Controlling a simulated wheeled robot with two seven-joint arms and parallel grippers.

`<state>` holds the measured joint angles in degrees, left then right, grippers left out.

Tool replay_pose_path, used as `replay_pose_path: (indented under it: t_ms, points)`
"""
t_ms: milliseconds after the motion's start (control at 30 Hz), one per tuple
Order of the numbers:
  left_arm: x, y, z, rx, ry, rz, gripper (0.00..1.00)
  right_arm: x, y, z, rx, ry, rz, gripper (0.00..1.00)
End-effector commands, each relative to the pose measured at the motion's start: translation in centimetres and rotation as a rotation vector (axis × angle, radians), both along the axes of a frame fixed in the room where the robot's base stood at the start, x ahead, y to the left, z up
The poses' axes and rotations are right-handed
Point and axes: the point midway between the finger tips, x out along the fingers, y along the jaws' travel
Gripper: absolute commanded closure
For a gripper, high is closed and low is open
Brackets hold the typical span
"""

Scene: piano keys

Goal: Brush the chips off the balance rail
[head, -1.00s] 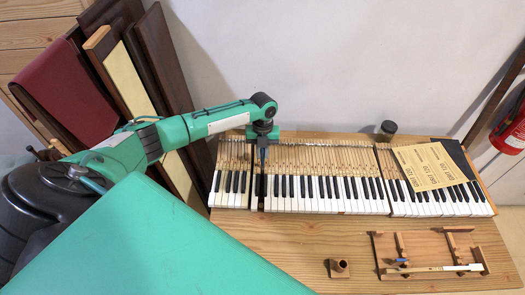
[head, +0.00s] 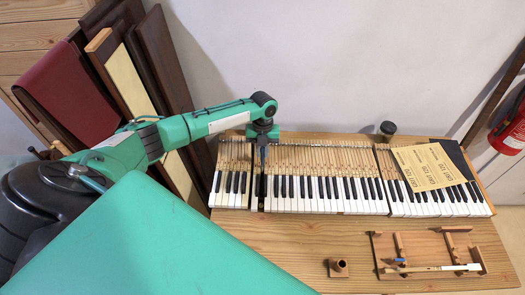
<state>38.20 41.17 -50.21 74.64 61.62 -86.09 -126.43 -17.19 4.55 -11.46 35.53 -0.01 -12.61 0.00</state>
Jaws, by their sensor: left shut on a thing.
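My left gripper (head: 263,143) points down over the back of the keyboard (head: 320,193), left of its middle. It is shut on a small dark thing, likely the brush (head: 264,157), most of which the gripper hides. Below it is a narrow dark gap (head: 259,192) in the row of keys, where one key is out. The balance rail in that gap is mostly hidden by the gripper and the held thing. Chips are too small to make out. My right gripper is not in view.
A loose key (head: 440,268) lies in a wooden jig (head: 377,245) at the front right. A small wooden holder (head: 338,267) stands left of it. Sandpaper (head: 428,166) lies over the right keys, and a dark jar (head: 388,129) stands behind. Bare tabletop (head: 290,235) lies in front.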

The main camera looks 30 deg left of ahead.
Motion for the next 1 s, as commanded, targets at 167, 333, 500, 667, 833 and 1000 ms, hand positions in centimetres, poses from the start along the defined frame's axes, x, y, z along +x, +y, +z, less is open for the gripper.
replay_pose_path:
  t_ms: [167, 333, 500, 667, 833, 1000]
  points:
    - [0.0, 0.0, 1.7, 0.001, -0.001, 0.000, 1.00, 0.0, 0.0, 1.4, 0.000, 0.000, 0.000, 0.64]
    - [0.0, 0.0, 2.9, 0.000, -0.001, 0.000, 1.00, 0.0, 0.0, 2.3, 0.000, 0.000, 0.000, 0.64]
    - [0.0, 0.0, 4.0, 0.000, -0.001, 0.001, 1.00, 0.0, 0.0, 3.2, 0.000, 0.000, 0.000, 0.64]
    - [0.0, 0.0, 5.2, 0.000, -0.001, 0.001, 1.00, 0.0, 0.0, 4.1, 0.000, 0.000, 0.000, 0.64]
    - [0.0, 0.0, 6.3, 0.000, -0.001, 0.001, 1.00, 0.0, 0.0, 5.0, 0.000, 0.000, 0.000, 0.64]
    - [0.0, 0.0, 6.8, -0.001, 0.000, 0.001, 1.00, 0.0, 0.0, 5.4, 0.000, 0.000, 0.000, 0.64]
